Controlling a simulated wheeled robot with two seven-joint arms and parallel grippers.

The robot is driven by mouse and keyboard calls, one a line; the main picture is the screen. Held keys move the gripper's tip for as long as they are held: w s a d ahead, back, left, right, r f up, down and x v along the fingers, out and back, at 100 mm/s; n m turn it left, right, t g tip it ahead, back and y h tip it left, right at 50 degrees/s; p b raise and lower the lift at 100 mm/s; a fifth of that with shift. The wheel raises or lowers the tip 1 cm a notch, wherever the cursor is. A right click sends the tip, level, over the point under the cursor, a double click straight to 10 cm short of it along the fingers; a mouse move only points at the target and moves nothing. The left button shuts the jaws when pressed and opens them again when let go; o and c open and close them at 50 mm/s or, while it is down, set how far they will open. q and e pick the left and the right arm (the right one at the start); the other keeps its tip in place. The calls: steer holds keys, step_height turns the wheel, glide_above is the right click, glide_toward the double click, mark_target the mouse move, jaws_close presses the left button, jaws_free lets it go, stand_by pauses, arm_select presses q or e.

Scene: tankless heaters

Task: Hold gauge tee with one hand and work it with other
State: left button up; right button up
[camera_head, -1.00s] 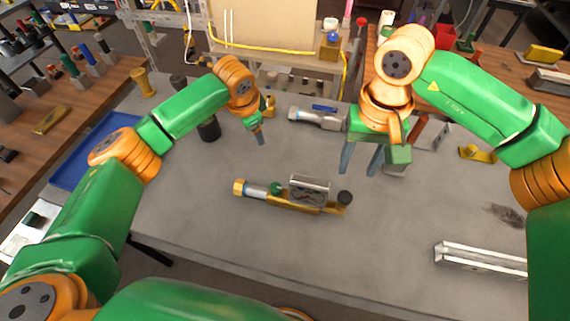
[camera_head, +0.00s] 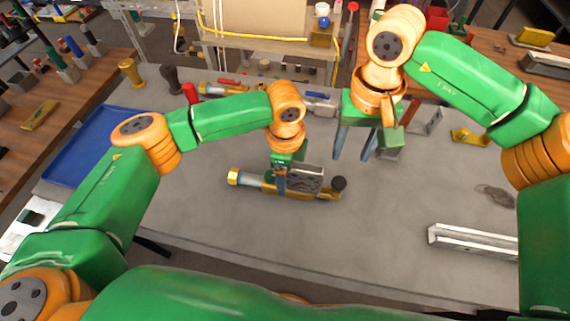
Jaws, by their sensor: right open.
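The gauge tee (camera_head: 324,193) lies on the grey table, a brass body with a silver block in its middle, a light-blue and brass end at the left and a black knob at the right. My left gripper (camera_head: 281,187) points down right at the tee, left of the silver block, and hides part of it. Its fingers show edge-on, so I cannot tell whether they are open or touching it. My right gripper (camera_head: 353,155) is open and empty, fingers down, above the table behind the tee's right end.
A silver rail (camera_head: 470,242) lies at the front right. A blue tray (camera_head: 85,150) is at the left edge. Brass and grey parts stand along the back, with a yellow bracket (camera_head: 468,137) at the right.

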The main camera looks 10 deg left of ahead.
arm_select(q)
steer(key=shift+a, duration=0.1)
jaws_close()
stand_by(1.2)
